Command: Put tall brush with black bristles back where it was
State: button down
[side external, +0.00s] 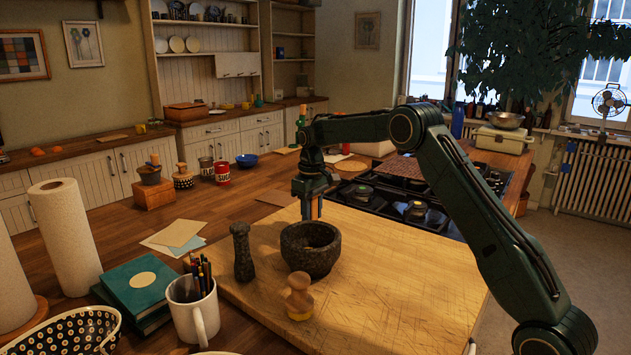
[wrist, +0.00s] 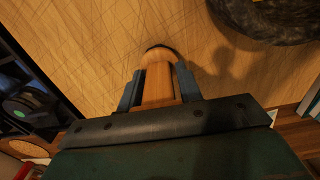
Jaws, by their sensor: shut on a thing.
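My gripper (side external: 311,212) is just behind the stone mortar in the side view, pointing down over the wooden board. In the wrist view its two blue-grey fingers (wrist: 158,88) are shut on the wooden body of the tall brush (wrist: 160,93). The far end of the brush is rounded, with a thin dark edge that may be its black bristles. In the side view a strip of the brush (side external: 316,208) shows between the fingers, and its lower end is hidden behind the mortar. I cannot tell whether it touches the board.
The dark mortar (side external: 310,252) stands close in front of my gripper. A stone pestle (side external: 243,252) and a short wooden brush (side external: 299,298) stand nearby on the board (side external: 400,290). The black gas hob (side external: 385,195) lies behind. The board's right side is clear.

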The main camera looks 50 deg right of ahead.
jog(key=shift+f, duration=0.1)
jog(key=c, duration=0.9)
grip_release()
jog(key=shift+c, duration=0.2)
notch_tip(320, 180, up, 11)
jog(key=shift+d+f, duration=0.1)
jog(key=shift+d, duration=0.05)
jog(key=shift+r, duration=0.65)
jog(key=shift+r, duration=0.1)
